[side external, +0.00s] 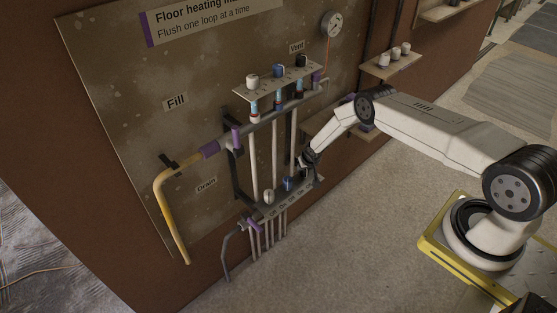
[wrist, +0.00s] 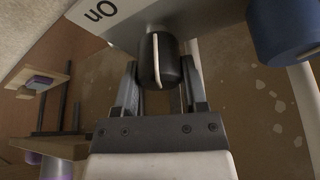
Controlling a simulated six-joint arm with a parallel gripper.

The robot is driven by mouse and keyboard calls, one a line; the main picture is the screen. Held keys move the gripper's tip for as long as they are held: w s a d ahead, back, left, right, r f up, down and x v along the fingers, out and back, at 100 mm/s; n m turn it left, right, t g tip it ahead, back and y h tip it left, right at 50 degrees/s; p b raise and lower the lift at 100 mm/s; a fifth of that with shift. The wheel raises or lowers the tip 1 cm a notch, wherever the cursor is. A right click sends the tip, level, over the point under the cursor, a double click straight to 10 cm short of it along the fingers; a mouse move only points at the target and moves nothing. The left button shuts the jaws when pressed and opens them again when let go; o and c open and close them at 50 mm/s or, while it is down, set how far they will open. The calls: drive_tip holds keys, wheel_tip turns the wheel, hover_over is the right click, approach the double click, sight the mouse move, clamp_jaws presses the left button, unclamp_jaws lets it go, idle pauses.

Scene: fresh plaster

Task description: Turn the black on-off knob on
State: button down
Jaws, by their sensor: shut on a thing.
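In the wrist view a black knob (wrist: 151,66) with a white pointer line sits between the two fingers of my gripper (wrist: 159,72). My gripper is shut on it. The pointer line runs nearly straight up and down in that view. A white plate (wrist: 112,14) behind the knob carries the word "On", seen upside down, up and left of the knob. In the side view my gripper (side external: 307,164) is at the right end of the lower manifold bar (side external: 279,203). There it largely hides the black knob.
A blue knob (wrist: 283,30) stands close beside the black one; it also shows in the side view (side external: 288,184), with a white knob (side external: 268,197) further left. An upper plate (side external: 240,94) holds white, blue and black knobs. Vertical pipes (side external: 275,155) stand behind my gripper.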

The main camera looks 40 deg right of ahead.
idle(0.4)
drive_tip(key=shift+c, duration=0.7)
unclamp_jaws()
drive_tip(key=shift+r, duration=0.2)
drive_tip(key=v, duration=0.6)
drive_tip(key=shift+s+r, duration=0.25)
drive_tip(key=shift+r, duration=0.05)
drive_tip(key=shift+a+r, duration=0.1)
drive_tip(key=shift+r, duration=0.05)
idle(0.5)
